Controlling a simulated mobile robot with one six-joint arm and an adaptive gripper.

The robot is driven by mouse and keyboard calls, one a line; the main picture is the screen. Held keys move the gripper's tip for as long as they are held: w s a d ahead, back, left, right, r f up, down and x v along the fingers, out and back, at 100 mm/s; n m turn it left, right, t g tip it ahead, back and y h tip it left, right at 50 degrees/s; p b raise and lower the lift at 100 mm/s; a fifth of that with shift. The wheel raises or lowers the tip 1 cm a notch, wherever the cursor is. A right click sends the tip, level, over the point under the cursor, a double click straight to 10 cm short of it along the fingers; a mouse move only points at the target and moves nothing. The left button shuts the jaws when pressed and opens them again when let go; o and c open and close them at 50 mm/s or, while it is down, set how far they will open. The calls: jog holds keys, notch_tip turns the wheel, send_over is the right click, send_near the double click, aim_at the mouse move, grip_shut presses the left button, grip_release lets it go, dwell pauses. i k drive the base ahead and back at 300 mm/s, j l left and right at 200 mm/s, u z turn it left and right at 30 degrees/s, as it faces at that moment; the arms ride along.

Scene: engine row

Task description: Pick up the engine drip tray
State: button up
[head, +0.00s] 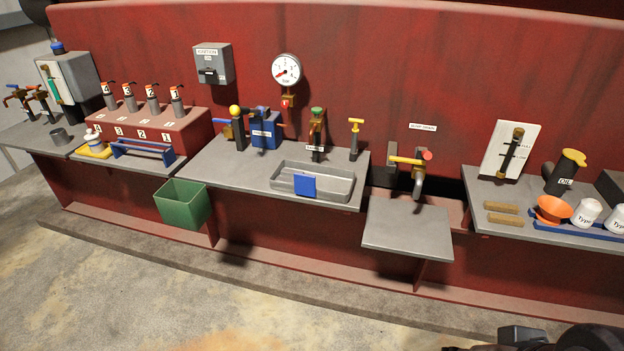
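A shallow grey metal tray (340,188) sits on the middle grey bench, close to its front edge, below the valve with the green top. I take it to be the engine drip tray. A blue tab (305,186) is on its front side. The tray looks empty and lies flat. Dark parts of my arm, probably with my gripper (452,348), show at the bottom right edge, well below and to the right of the tray. They are cut off by the frame, so the fingers' opening cannot be seen. Nothing of mine touches the tray.
Valves stand behind the tray, with a gauge (286,70) above. A green bin (183,204) hangs left of the tray. A lower grey shelf (408,232) under a tap (418,170) is bare. An oil can (566,172) and white jars (586,212) stand right. The floor ahead is clear.

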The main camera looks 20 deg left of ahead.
aim_at(333, 185)
jog(key=i+u, duration=0.3)
jog(key=u, duration=0.15)
jog(key=i+u, duration=0.45)
jog(key=i+l+u, duration=0.15)
jog(key=u, duration=0.25)
jog(key=i+l+u, duration=0.25)
jog(key=u, duration=0.2)
jog(key=i+l, duration=0.3)
jog(key=l, duration=0.2)
jog(key=i+l, duration=0.35)
jog(key=l+u, duration=0.05)
jog(key=l, duration=0.05)
